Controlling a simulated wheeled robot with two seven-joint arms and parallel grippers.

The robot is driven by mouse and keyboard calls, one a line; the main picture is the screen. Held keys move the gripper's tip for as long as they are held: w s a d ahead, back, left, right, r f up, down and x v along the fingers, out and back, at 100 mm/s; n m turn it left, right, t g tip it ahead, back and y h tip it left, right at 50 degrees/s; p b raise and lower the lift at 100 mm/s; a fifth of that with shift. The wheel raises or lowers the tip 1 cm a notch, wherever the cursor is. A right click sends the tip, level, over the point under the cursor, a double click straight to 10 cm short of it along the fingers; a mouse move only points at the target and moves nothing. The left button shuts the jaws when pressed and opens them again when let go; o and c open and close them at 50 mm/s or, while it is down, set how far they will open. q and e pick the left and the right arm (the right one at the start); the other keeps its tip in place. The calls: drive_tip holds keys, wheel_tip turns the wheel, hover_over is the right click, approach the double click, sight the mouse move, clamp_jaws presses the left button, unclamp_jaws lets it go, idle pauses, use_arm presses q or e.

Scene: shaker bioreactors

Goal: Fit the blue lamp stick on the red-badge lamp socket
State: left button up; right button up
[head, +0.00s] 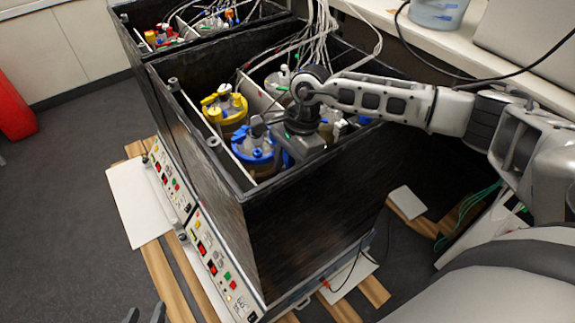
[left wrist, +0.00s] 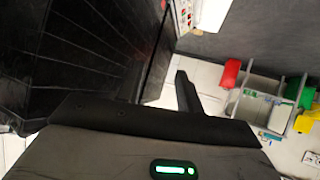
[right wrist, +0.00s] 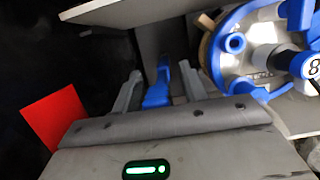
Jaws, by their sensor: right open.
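A slim blue piece, apparently the blue lamp stick (right wrist: 158,88), stands between the fingers of my right gripper (right wrist: 158,84), which are apart. I cannot tell whether a finger touches it. A flat red square, possibly the red badge (right wrist: 55,115), lies to the left in the right wrist view; the socket itself is not clear. In the head view the right gripper is down inside the near black box, beside the blue-lidded vessel (head: 252,146), and its fingertips are hidden. My left gripper (head: 146,314) is open and empty at the bottom left, over the floor.
The near black box (head: 310,205) has high walls around several vessels, including a yellow-lidded one (head: 224,106), with cables above. A blue-lidded vessel (right wrist: 250,35) sits close right of the right gripper. Control panels (head: 213,262) line the box's left side.

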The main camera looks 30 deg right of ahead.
drive_tip(key=shift+w+d+r, duration=0.1)
drive_tip(key=shift+d+r, duration=0.1)
drive_tip(key=shift+r, duration=0.4)
use_arm(q)
drive_tip(key=r, duration=0.3)
drive_tip(key=shift+d, duration=0.25)
use_arm(e)
drive_tip(key=v, duration=1.4)
drive_tip(key=shift+r, duration=0.35)
drive_tip(key=shift+d, duration=0.1)
